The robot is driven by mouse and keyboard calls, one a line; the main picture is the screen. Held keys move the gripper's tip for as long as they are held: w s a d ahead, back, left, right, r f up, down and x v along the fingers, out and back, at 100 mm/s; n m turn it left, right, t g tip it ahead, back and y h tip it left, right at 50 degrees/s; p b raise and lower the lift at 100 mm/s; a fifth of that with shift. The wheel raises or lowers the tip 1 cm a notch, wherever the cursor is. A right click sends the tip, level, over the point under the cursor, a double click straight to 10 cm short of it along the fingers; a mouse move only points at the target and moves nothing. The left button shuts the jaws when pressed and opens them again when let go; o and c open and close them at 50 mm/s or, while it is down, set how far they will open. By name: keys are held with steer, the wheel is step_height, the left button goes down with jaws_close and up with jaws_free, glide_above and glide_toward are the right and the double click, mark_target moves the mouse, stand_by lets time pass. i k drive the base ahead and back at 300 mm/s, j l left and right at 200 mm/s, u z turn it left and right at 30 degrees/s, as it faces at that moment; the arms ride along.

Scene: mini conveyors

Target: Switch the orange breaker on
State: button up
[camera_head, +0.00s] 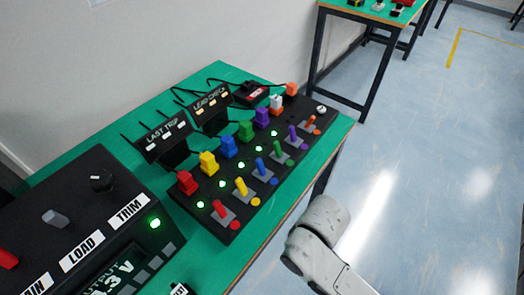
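The orange breaker (310,121) is a small toggle lever on a grey plate, at the far right end of a black panel (207,223) on the green table. An orange dot (317,131) lies beside it. The red (222,210), yellow (240,186), blue (260,167), green (277,151) and purple (292,136) levers stand in the same row. Several green lights glow along the panel; I cannot make out a lit one by the orange lever. A pale link of my arm shows at the bottom, right of the table. My gripper is out of view.
Coloured plugs, from red (187,182) to orange (291,89), stand behind the levers. Two black signs (163,142) (211,107) and cables are at the back. A black power unit (110,211) stands at the left. Open floor lies to the right; another table is at the top.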

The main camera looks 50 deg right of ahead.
mark_target(311, 120)
steer(key=k+j+z, duration=0.15)
steer(key=z, duration=0.2)
steer(key=k+j+z, duration=0.1)
steer(key=k+z, duration=0.35)
steer(key=z, duration=0.2)
steer(key=i+l, duration=0.1)
steer(key=l, duration=0.2)
steer(key=i+l+z, duration=0.1)
steer(key=l, duration=0.25)
steer(key=i+l, duration=0.1)
steer(key=l, duration=0.2)
